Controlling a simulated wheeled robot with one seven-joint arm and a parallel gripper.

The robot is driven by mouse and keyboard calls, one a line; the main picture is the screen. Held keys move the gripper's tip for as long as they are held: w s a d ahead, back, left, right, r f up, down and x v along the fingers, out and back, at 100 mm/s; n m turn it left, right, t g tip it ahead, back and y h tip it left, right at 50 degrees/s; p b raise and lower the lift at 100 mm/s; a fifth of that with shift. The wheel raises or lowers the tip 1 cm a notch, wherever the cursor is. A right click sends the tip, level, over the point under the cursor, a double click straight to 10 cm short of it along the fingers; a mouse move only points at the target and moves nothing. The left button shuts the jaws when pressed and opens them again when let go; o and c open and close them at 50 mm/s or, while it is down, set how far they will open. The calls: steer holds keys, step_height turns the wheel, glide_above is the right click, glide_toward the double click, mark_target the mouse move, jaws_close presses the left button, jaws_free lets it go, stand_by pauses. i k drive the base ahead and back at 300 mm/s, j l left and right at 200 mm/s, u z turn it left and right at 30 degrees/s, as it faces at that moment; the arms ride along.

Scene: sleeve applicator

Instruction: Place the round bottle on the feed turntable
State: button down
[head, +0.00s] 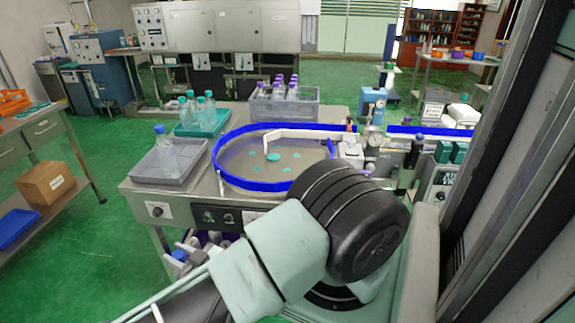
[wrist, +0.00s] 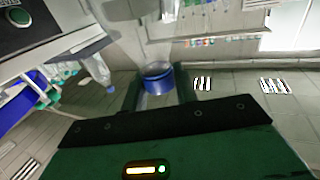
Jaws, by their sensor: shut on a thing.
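My gripper (wrist: 158,74) shows in the wrist view, shut on a clear round bottle with a blue cap (wrist: 157,82). The wrist picture is upside down, so the bottle looks roughly upright; its clear body is hard to make out. In the head view my arm fills the front, and neither gripper nor held bottle shows. The feed turntable (head: 240,172) is a round grey disc with a blue rim in the middle of the bench.
A grey tray (head: 148,176) with one blue-capped bottle (head: 163,141) stands left of the turntable. A teal tray (head: 190,130) of bottles and a grey crate (head: 305,113) of purple-capped bottles stand behind. Machine parts (head: 372,145) crowd the right. The turntable's front left is clear.

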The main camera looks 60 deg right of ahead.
mark_target(244, 174)
steer(key=k+z, duration=0.2)
steer(key=k, duration=0.25)
steer(key=k+l+z, duration=0.25)
steer(key=k, duration=0.15)
steer(key=j+z, duration=0.1)
steer(key=z, duration=0.3)
steer(key=j+z, duration=0.1)
steer(key=z, duration=0.3)
steer(key=j+z, duration=0.1)
steer(key=z, duration=0.3)
steer(key=i+j, duration=0.1)
steer(key=j, duration=0.45)
steer(key=i+j, duration=0.15)
steer(key=j, duration=0.4)
steer(key=i+j+z, duration=0.1)
steer(key=j, duration=0.5)
